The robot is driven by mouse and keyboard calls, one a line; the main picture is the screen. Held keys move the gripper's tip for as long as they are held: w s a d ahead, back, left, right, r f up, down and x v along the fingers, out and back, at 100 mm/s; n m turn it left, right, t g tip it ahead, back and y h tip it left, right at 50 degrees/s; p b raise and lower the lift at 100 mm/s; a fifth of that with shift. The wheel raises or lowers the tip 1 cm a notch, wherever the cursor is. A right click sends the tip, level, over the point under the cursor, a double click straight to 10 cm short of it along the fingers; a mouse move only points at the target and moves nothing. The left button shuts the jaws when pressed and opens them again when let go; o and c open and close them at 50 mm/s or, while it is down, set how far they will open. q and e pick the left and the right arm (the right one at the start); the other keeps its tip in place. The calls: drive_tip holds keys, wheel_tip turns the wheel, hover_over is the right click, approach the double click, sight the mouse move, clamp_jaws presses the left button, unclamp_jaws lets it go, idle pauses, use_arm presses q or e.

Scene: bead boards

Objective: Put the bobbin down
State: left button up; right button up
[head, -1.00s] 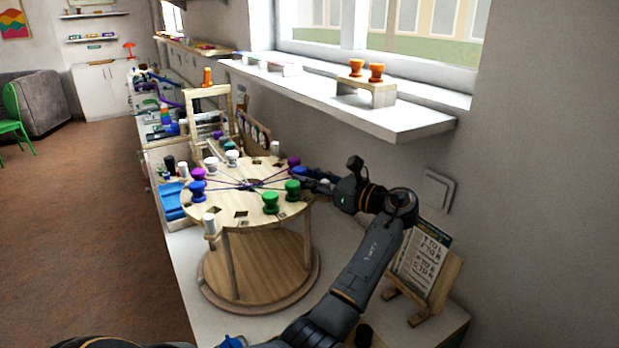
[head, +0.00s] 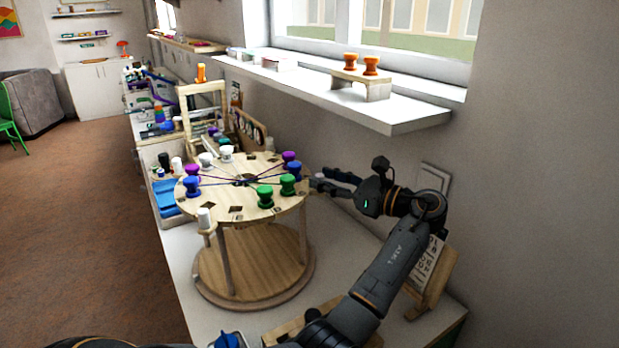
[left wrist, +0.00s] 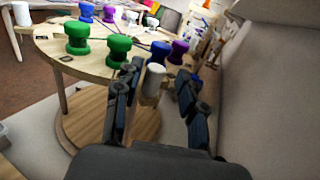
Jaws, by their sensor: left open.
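A round wooden board (head: 222,202) on posts carries several bobbins joined by dark cords. Two green bobbins (head: 265,197) (head: 287,185), a blue one (head: 294,169) and a purple one (head: 289,157) stand upright on its right side. My left gripper (head: 322,180) is open, just right of the board's rim. The near green bobbin (left wrist: 118,48) stands left of the fingers. My right gripper is not in view.
The board stands above a round wooden base (head: 255,265) on a white counter along the wall. A white window shelf (head: 400,112) juts out above, holding orange bobbins (head: 350,61) on a small stand. A card stand (head: 432,285) is at the right.

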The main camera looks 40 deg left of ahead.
use_arm(q)
drive_tip(key=d, duration=0.6)
drive_tip(key=shift+w+b, duration=0.35)
drive_tip(key=shift+a, duration=0.1)
